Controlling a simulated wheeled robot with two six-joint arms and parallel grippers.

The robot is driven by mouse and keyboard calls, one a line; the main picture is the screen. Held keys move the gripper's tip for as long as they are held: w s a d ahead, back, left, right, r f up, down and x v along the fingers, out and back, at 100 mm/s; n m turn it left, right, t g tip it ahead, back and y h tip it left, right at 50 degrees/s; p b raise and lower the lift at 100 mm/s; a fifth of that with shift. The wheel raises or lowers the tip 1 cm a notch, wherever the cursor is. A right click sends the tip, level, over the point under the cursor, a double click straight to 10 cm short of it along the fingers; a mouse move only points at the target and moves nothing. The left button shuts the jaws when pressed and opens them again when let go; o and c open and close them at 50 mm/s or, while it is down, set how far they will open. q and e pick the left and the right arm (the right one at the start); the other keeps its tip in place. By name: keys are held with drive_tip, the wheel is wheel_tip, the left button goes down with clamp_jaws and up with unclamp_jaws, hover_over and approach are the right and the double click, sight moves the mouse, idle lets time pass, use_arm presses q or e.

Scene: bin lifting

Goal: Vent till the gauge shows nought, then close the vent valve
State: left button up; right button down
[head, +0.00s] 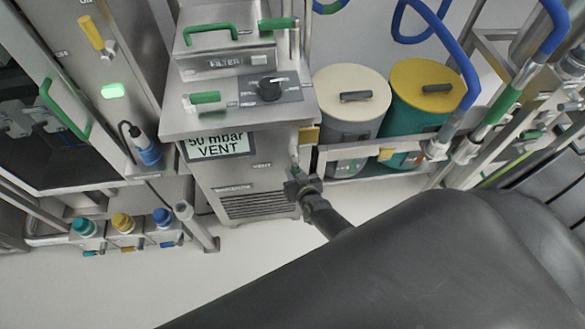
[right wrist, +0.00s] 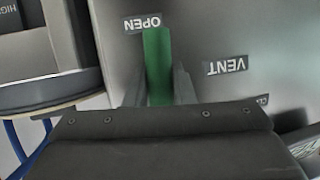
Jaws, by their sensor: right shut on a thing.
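The gauge display (head: 218,145) on the front of the steel cabinet reads "50 mbar VENT". The green vent valve handle (right wrist: 157,55) lies between the fingers of my right gripper (right wrist: 157,88) in the right wrist view. Its end is at the OPEN label (right wrist: 142,23); a VENT label (right wrist: 226,65) is beside it. In the head view my right gripper (head: 298,184) is at the cabinet's front right edge and hides most of the handle. It is shut on the handle. My left gripper is not in view.
The cabinet top (head: 240,115) carries a black knob (head: 269,88) and green handles. A cream-lidded drum (head: 350,92) and a yellow-lidded drum (head: 430,85) stand to its right, behind a rail. A glass-doored cabinet is at left. The floor in front is clear.

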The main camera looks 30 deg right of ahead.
drive_tip(key=shift+d+r+p, duration=0.2)
drive_tip(key=shift+d+p, duration=0.05)
drive_tip(key=shift+p, duration=0.15)
drive_tip(key=shift+n, duration=0.3)
drive_tip(key=c, duration=1.2)
unclamp_jaws()
drive_tip(key=shift+f, duration=0.15)
drive_tip(key=shift+c, duration=0.2)
drive_tip(key=shift+s, duration=0.1)
drive_tip(key=p+v, duration=0.2)
drive_tip(key=v, duration=1.5)
drive_tip(key=shift+a+r+p, duration=0.2)
drive_tip(key=shift+a+p, duration=0.05)
drive_tip(key=shift+p, duration=0.15)
